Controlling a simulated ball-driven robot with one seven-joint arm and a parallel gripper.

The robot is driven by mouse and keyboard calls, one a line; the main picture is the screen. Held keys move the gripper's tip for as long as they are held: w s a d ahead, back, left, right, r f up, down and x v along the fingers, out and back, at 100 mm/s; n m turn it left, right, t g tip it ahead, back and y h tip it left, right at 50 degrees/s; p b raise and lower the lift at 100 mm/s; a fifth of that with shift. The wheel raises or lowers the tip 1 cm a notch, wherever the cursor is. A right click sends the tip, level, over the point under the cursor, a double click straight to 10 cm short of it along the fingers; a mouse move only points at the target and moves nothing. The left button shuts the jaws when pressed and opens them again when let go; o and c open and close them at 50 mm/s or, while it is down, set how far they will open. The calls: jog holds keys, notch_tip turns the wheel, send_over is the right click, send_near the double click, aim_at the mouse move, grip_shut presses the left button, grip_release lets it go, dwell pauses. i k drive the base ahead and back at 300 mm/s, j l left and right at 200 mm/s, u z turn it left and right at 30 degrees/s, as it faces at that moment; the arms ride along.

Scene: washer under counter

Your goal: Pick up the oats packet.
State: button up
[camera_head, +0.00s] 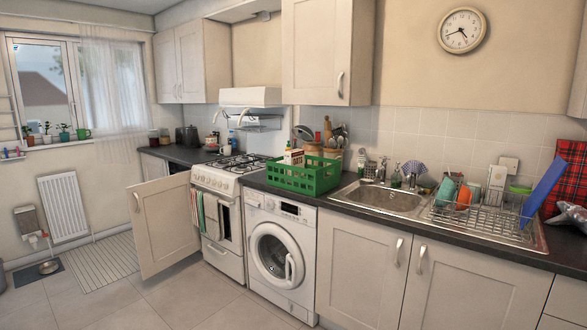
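A small packet with white and orange on it (293,156) stands partly inside the green crate (318,183) on the counter above the washer. It may be the oats packet, but its print is too small to read. The crate wall hides its lower part. My gripper is not in view, so I cannot tell where it is relative to the packet.
The sink (382,198) and a loaded dish rack (480,215) lie right of the crate. The stove (232,168) is to its left. A cupboard door (163,222) stands open into the room. The tiled floor (165,300) in front is clear.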

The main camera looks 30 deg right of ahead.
aim_at(295, 157)
jog(key=i+z, duration=0.15)
jog(key=i, duration=0.4)
jog(key=i+j+z, duration=0.15)
jog(key=i, duration=0.4)
jog(key=i+j+z, duration=0.2)
jog(key=i, duration=0.3)
